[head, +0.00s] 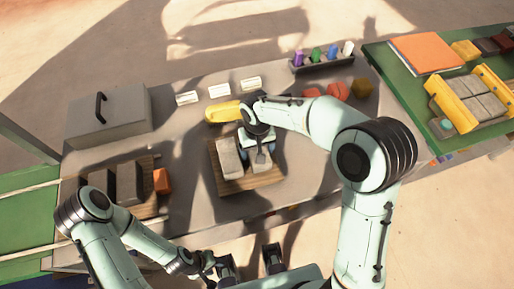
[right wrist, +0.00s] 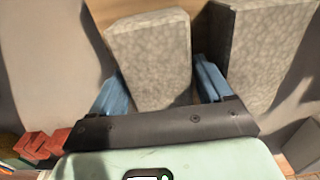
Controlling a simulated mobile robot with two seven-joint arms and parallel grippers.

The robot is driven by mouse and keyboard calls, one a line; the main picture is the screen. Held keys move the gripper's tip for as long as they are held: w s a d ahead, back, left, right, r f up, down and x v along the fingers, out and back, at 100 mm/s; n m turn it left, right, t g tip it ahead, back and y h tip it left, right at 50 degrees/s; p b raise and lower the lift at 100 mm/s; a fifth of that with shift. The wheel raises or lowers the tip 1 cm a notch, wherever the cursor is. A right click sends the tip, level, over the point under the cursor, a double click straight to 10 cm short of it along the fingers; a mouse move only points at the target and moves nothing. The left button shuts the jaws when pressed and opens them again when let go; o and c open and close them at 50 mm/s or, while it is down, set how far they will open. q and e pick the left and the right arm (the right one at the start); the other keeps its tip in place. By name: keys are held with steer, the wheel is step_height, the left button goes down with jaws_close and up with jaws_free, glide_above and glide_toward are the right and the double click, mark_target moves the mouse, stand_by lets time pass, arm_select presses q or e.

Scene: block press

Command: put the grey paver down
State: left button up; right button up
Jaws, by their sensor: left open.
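The grey paver (right wrist: 152,60) is between the two blue fingers of my right gripper (right wrist: 160,82) in the right wrist view. The fingers lie close against its two sides, with no clear gap. In the head view my right gripper (head: 259,146) is over the right part of a wooden board (head: 236,187), and the arm partly hides the paver (head: 260,163). I cannot tell whether the paver touches the board. A second grey paver (head: 230,158) lies on the board to the left; it also shows in the right wrist view (right wrist: 265,50). My left gripper (head: 249,262) is open and empty near the bottom.
A yellow object (head: 222,112) lies behind the board. A grey lidded box (head: 108,112) stands at the left, with a tray of dark blocks (head: 128,184) before it. Red blocks (head: 336,91) are at the right. A yellow-sided carrier (head: 440,95) holds several pavers on the green table.

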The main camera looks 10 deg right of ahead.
steer(key=shift+r, duration=0.3)
step_height(320, 180, up, 12)
steer(key=p, duration=0.1)
steer(key=shift+f+p, duration=0.15)
steer(key=shift+p, duration=0.15)
steer(key=shift+s, duration=0.1)
